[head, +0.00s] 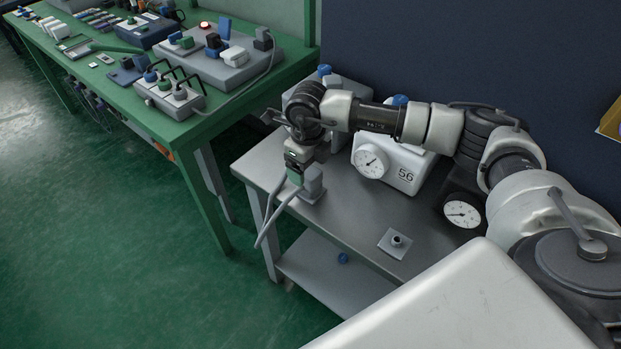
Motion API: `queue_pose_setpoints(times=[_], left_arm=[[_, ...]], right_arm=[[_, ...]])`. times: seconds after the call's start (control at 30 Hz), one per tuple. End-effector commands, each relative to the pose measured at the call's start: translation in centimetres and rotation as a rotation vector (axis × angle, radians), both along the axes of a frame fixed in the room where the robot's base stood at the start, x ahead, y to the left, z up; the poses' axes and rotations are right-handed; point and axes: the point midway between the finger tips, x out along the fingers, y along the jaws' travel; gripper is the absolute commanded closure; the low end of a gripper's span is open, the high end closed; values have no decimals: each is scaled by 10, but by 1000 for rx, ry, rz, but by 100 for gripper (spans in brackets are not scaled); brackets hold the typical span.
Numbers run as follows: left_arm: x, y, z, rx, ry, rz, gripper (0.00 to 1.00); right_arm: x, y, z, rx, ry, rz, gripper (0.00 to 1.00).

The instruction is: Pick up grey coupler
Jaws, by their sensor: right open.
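I cannot tell for sure which piece is the grey coupler. A grey block-shaped piece (314,181) stands near the left end of the grey cart top (351,222), just under and right of my right gripper. A small grey round fitting (397,240) sits on a square plate at the cart's front edge. My right gripper (296,173) is open and points down over the cart's left end. My left gripper is not in view.
A white box marked 56 (403,173) with a dial stands behind, and a dark dial box (462,210) is to its right. A green bench (206,126) with connector boxes is at left. Cart top is clear in the middle.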

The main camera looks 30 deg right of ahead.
Motion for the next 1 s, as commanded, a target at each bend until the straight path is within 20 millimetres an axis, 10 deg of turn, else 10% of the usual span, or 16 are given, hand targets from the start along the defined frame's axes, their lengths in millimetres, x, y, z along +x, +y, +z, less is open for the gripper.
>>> queue_pose_setpoints(times=[0.77,1.0], left_arm=[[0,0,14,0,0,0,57],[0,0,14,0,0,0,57]], right_arm=[[1,-6,-62,2,0,2,22],[1,-6,-62,4,-1,2,54]])
